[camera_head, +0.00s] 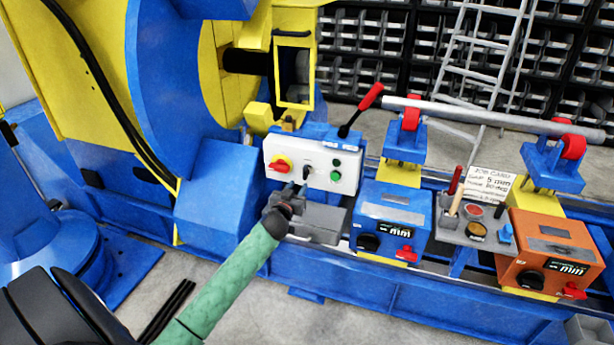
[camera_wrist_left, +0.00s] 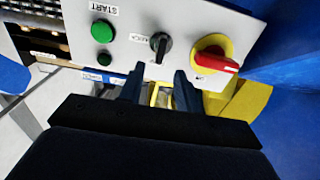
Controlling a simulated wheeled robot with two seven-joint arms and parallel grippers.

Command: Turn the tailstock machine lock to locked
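A white control panel (camera_head: 318,182) on the blue machine carries a small black rotary knob (camera_head: 308,168), which I take to be the machine lock. Its label is too small to read surely. In the left wrist view the knob (camera_wrist_left: 160,45) stands between a green START button (camera_wrist_left: 103,31) and a red-handled yellow switch (camera_wrist_left: 215,61). My left gripper (camera_head: 294,192) is just in front of the panel, near the knob. In the left wrist view its two dark fingers (camera_wrist_left: 158,88) are apart, one each side of the knob's line, with nothing seen between them. My right gripper is out of view.
A black lever with a red grip (camera_head: 369,96) rises above the panel. A blue box (camera_head: 389,219) and an orange box (camera_head: 548,255) stand to the right, with a tool tray (camera_head: 464,233) between them. A grey bar (camera_head: 490,113) lies on rollers behind.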

